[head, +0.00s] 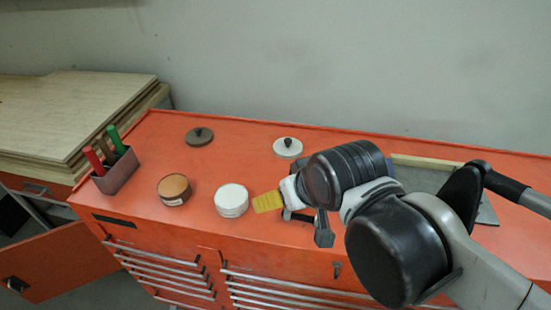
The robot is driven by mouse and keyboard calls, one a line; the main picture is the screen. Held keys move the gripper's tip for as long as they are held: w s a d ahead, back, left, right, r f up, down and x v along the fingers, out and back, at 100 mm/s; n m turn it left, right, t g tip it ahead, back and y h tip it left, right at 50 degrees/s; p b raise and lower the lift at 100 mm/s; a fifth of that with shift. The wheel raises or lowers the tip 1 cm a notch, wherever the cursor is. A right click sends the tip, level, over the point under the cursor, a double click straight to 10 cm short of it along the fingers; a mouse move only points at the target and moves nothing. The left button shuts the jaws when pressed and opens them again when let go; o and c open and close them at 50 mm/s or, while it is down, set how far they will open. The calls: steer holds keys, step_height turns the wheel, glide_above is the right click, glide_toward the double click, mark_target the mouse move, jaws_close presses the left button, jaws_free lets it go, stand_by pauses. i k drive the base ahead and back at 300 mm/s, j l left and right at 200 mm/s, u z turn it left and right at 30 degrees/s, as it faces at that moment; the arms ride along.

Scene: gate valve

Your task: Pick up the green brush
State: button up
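The green brush (115,138) shows as a green handle standing tilted in a small grey holder (118,174) at the left end of the red cabinet top. Its lower end is hidden inside the holder. A red handle (93,160) and a brown piece (104,149) stand in the same holder. My gripper (305,213) is over the middle of the cabinet top, well to the right of the holder and apart from the brush. My wrist hides much of it, and I cannot tell how far its fingers are open.
A brown-topped round tin (174,189) and a white round tin (231,200) stand between holder and gripper. Two knobbed lids (199,137) (287,148) lie behind them. A yellow flat piece (267,202) shows beside my gripper. Boards (70,110) are stacked at left; a wall rises behind.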

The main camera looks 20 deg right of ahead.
mark_target(111, 130)
steer(key=i+j, duration=0.15)
steer(key=j, duration=0.25)
steer(key=i+j, duration=0.15)
steer(key=j, duration=0.25)
steer(key=i+j, duration=0.15)
steer(key=j, duration=0.25)
steer(key=i+j, duration=0.15)
steer(key=j, duration=0.25)
steer(key=i+j, duration=0.1)
steer(key=j, duration=0.3)
steer(key=i+j, duration=0.15)
steer(key=j, duration=0.25)
